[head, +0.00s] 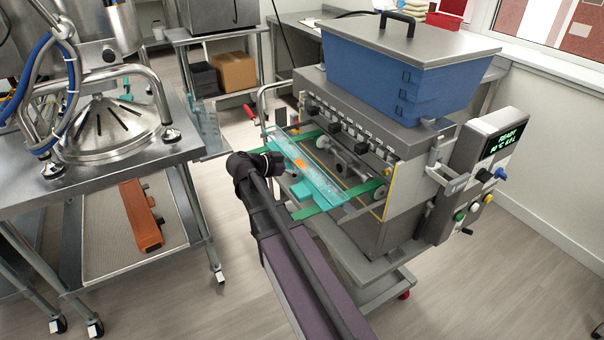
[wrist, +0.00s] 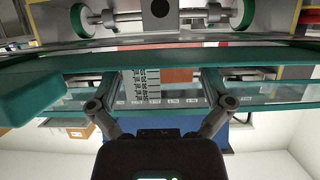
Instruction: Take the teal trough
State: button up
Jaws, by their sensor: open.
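The teal trough (head: 318,181) is a long, see-through piece lying across the front of the depositor, with a solid teal block on its near side. In the wrist view its teal edge (wrist: 270,62) runs across the picture, and a teal block shows at the left. My gripper (head: 281,163) is at the trough's near side, around its middle. In the wrist view my gripper (wrist: 160,84) has its two fingers spread wide, with the fingertips at the trough's edge. I cannot tell whether they touch it. Nothing is held between them.
The depositor (head: 400,190) has a blue hopper (head: 385,75) on top and a control box (head: 480,160) at its right. Green strips and rollers lie behind the trough. A steel table (head: 60,180) with a kettle stands at the left. The floor between is clear.

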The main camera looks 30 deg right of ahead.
jog(key=c, duration=1)
jog(key=shift+r, duration=0.1)
notch_tip(320, 180, up, 10)
jog(key=p, duration=1)
